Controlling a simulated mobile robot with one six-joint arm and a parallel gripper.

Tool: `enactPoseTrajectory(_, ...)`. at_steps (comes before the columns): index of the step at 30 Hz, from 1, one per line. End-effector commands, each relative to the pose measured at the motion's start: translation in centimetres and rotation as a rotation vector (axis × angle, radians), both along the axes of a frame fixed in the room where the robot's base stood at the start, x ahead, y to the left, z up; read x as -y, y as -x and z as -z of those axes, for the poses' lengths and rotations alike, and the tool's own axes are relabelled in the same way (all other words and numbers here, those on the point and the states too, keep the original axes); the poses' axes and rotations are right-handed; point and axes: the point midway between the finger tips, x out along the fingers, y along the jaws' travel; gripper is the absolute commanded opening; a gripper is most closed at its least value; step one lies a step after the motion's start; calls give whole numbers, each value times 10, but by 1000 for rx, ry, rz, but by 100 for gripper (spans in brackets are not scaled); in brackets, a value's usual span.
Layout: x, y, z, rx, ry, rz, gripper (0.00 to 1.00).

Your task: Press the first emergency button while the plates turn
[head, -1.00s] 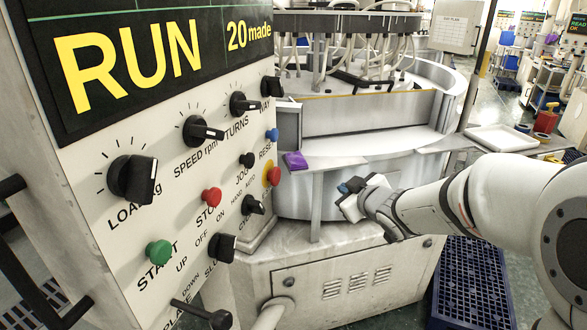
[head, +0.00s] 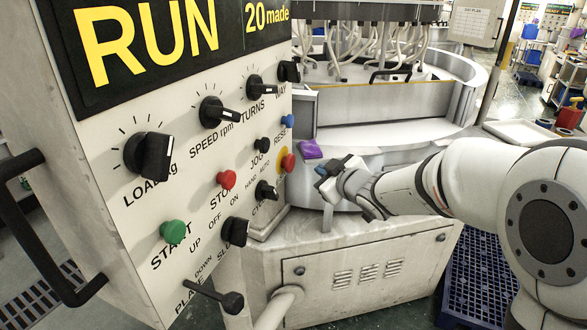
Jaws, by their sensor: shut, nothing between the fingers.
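The control panel (head: 120,225) fills the left of the head view, its display (head: 160,40) reading RUN and 20 made. A red mushroom button on a yellow disc (head: 289,162), apparently the emergency button, sits near the panel's right edge. A plain red STOP button (head: 226,180) is to its left and a green START button (head: 173,231) lower left. My gripper (head: 323,170) is shut and empty, just right of the yellow-backed button in the picture. A gap shows between them; I cannot tell the depth. The lapping machine (head: 385,103) stands behind; its plates' turning cannot be seen.
Several black knobs, a blue RESET button (head: 288,121) and a lever (head: 222,298) stick out from the panel.

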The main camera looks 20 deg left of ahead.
Motion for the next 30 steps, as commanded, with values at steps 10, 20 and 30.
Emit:
enactPoseTrajectory(10,-39,1,1,0,-1,0,0)
enactPoseTrajectory(20,-45,1,0,0,-1,-1,0)
enactPoseTrajectory(30,-46,2,0,0,-1,-1,0)
